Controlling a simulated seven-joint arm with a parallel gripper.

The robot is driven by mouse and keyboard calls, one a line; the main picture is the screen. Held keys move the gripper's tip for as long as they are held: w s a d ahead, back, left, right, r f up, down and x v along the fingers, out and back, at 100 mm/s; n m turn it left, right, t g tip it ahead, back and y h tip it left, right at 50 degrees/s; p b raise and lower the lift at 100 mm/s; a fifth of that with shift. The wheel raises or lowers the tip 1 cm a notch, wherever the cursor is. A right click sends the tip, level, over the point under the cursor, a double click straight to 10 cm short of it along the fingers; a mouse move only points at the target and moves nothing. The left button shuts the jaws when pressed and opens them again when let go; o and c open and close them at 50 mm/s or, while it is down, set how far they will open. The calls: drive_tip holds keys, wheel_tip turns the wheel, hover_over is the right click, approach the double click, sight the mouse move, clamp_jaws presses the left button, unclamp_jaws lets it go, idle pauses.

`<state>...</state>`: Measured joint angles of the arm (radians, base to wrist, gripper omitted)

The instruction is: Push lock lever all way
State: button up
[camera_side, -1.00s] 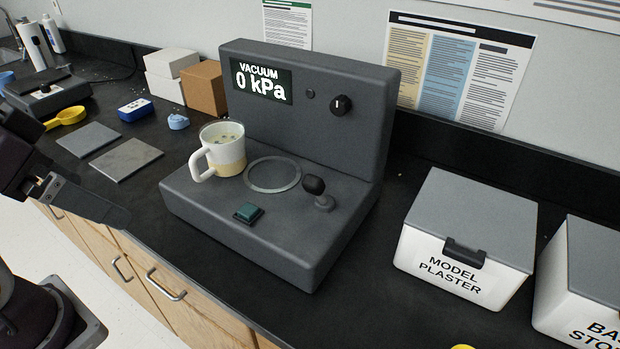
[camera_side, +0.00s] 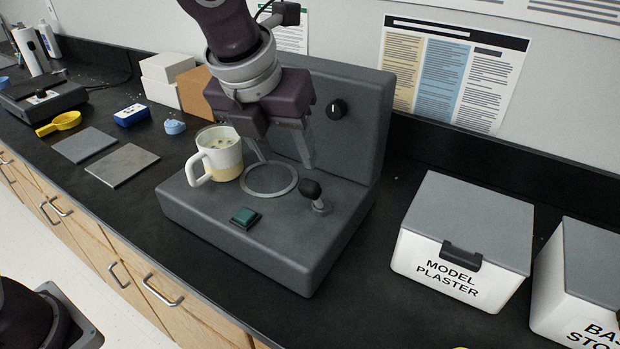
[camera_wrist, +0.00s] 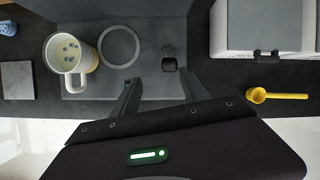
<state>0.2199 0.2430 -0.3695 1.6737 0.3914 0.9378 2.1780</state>
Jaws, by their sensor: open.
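The lock lever (camera_side: 313,192) is a short stalk with a dark round knob on the right of the grey vacuum machine's base (camera_side: 215,222). It also shows in the wrist view (camera_wrist: 169,58), beyond my fingertips and between their lines. My gripper (camera_side: 282,165) is open and empty, above the back of the base, left of the lever in the side view; I see no contact. It also shows in the wrist view (camera_wrist: 160,85). A white and tan mug (camera_side: 222,155) stands at the base's left, beside the metal ring (camera_side: 270,192). The display is hidden behind my arm.
A green button (camera_side: 244,217) sits at the base's front. A dial (camera_side: 336,109) is on the upright panel. The model plaster box (camera_side: 462,240) and another box stand to the right. Grey tiles (camera_side: 122,165) lie to the left. A yellow scoop (camera_wrist: 276,95) lies below the boxes in the wrist view.

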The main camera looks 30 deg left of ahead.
sight(310, 179)
drive_tip(key=w+f, duration=0.1)
drive_tip(key=f, duration=0.1)
drive_tip(key=w+d+f+m, duration=0.1)
drive_tip(key=f, duration=0.2)
drive_tip(key=w+d+f+m, duration=0.1)
drive_tip(key=w+f, duration=0.1)
drive_tip(key=shift+f, duration=0.25)
drive_tip(key=shift+a, duration=0.1)
drive_tip(key=shift+c, duration=0.2)
clamp_jaws()
